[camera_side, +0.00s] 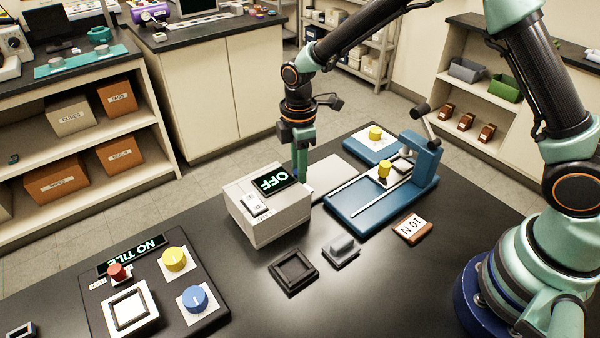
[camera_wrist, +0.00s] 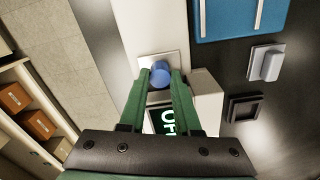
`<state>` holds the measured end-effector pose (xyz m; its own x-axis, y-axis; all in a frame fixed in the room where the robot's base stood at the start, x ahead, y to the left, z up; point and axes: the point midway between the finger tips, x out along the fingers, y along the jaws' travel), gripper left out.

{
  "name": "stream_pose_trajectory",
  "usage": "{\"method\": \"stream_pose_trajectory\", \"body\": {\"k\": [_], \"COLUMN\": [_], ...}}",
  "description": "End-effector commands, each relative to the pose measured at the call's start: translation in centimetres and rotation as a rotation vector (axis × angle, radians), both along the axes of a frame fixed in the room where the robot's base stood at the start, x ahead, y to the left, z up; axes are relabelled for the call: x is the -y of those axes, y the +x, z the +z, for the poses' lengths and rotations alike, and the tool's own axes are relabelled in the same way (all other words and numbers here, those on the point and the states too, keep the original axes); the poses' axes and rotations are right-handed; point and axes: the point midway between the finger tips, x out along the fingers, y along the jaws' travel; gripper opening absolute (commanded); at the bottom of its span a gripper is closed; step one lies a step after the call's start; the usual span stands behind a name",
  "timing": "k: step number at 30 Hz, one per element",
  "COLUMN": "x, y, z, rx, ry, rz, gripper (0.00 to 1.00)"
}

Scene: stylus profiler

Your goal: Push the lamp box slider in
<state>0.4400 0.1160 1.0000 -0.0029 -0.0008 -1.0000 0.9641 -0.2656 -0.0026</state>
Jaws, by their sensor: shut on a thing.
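The lamp box (camera_side: 275,225) is a light grey box on the dark bench, with a dark display reading OFF (camera_side: 275,181) and a small white switch panel (camera_side: 253,204) on top. In the wrist view the lamp box (camera_wrist: 208,98) is partly hidden behind my fingers. My gripper (camera_side: 302,172) reaches down at the far side of the box. In the wrist view my gripper (camera_wrist: 162,76) has its green fingertips closed on a blue round knob (camera_wrist: 160,72), which stands on a pale plate beside the box. The side view hides this knob, and how far the slider is out cannot be told.
A blue fixture (camera_side: 375,203) with a yellow knob and a lever stands to the right. A dark square tray (camera_side: 293,271), a grey block (camera_side: 341,251) and an orange-edged tile (camera_side: 412,228) lie in front. A control panel (camera_side: 155,290) reading NO TILE is at front left.

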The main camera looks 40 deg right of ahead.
Motion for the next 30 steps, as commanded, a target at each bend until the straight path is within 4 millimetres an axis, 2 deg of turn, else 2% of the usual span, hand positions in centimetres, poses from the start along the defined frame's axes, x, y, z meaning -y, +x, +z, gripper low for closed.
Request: {"method": "stream_pose_trajectory", "body": {"k": [5,6,8,20,23,30], "x": [-0.6,-0.6,-0.6,-0.4,-0.4,-0.4], "y": [0.0,0.0,0.0,0.0,0.1,0.1], "z": [0.1,0.1,0.1,0.5,1.6,6.5], "rx": [0.004,0.005,0.005,0.004,0.008,0.01], "ry": [0.001,0.002,0.002,0.001,0.002,0.002], "rz": [0.013,0.013,0.012,0.008,0.008,0.009], "gripper": [0.0,0.39,0.61,0.61,0.61,0.61]}}
